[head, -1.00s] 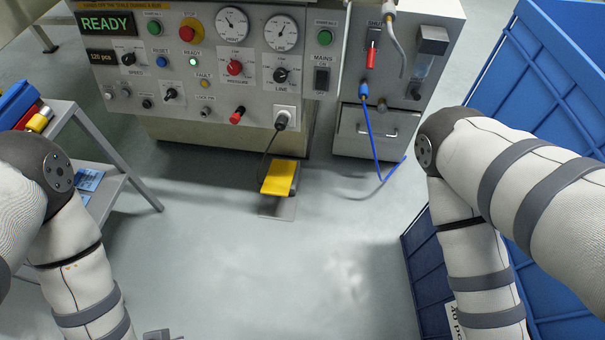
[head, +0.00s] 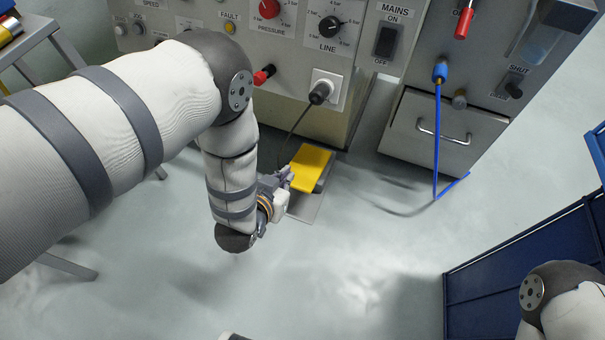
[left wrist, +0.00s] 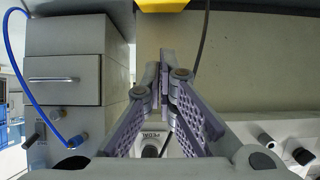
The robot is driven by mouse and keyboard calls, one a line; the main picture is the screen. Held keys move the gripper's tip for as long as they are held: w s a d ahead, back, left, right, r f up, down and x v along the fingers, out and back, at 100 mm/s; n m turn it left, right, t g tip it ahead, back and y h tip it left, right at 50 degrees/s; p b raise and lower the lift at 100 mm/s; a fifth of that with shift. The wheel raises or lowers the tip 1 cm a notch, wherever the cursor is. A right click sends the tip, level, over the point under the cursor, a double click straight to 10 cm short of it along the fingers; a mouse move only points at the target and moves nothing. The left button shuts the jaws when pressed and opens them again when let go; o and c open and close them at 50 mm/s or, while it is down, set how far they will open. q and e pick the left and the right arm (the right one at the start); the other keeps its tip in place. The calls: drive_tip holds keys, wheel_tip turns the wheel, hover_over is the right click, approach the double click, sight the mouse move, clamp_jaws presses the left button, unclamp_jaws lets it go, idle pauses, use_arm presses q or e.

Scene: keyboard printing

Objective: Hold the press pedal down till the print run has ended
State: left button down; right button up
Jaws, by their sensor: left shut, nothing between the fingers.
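The press pedal (head: 306,168) is a yellow plate on a grey base on the floor, in front of the press. A strip of the yellow pedal (left wrist: 162,5) also shows at the top edge of the left wrist view. My left gripper (head: 287,174) is shut and empty, low beside the pedal's left edge; I cannot tell whether it touches. Its closed fingers (left wrist: 163,68) point towards the pedal in the left wrist view. My right gripper is out of view; only part of that arm shows at bottom right.
The press front (head: 300,60) stands behind the pedal, with a black cable running down from its plug (head: 320,92). A blue hose (head: 437,130) hangs by a grey drawer (head: 440,130). A blue crate (head: 520,265) stands at right. The floor in front is clear.

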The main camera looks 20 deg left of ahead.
use_arm(q)
drive_tip(key=b, duration=0.6)
hover_over(298, 182)
drive_tip(key=w, duration=0.1)
drive_tip(key=f, duration=0.6)
drive_tip(key=shift+w+f, duration=0.2)
drive_tip(key=shift+f, duration=0.05)
drive_tip(key=shift+s+f+b, duration=0.25)
drive_tip(key=shift+s+f, duration=0.05)
drive_tip(key=shift+f, duration=0.3)
drive_tip(key=shift+s+f+b, duration=0.2)
drive_tip(key=shift+s+f, duration=0.05)
drive_tip(key=shift+f, duration=0.3)
drive_tip(key=shift+s+f, duration=0.2)
drive_tip(key=shift+f, duration=0.15)
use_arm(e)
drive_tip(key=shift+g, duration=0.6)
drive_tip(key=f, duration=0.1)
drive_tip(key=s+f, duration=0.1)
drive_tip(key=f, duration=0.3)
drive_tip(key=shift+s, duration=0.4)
